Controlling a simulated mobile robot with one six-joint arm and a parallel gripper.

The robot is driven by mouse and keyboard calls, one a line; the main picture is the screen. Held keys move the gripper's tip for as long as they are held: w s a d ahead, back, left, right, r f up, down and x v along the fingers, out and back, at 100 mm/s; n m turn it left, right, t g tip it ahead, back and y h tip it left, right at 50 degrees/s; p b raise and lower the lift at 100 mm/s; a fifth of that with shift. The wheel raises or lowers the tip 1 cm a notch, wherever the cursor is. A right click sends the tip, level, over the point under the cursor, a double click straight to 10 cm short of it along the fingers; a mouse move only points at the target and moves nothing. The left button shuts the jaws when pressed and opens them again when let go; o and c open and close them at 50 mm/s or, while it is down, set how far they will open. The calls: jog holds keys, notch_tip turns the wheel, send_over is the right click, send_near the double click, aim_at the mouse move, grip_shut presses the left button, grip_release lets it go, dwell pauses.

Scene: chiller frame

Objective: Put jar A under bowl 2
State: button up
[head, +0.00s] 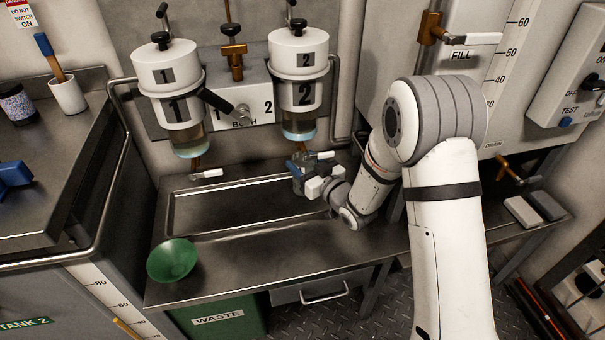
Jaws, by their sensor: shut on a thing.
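Bowl 2 (299,82) is a white-topped clear vessel with a "2" on it, fixed on the wall, with some pale liquid low in it. My gripper (304,176) is just below bowl 2, low over the right end of the recessed tray. It is shut on a small blue-grey thing (297,163) that looks like a jar. The thing is small and partly hidden by the gripper, and no letter can be read on it. I cannot tell whether it touches the tray. No other jar shows plainly.
Bowl 1 (171,92) hangs to the left, with a white-handled tap (207,174) below it. A white handle (325,155) sits under bowl 2, close to my gripper. The recessed tray (235,232) is clear to the left. A green bowl-shaped thing (172,259) stands at the bench's front left.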

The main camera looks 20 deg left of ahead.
jog(key=shift+x, duration=1)
jog(key=shift+f+b, duration=0.95)
jog(key=shift+f, duration=0.75)
jog(key=shift+f, duration=0.15)
jog(key=o, duration=1.3)
jog(key=shift+o, duration=0.2)
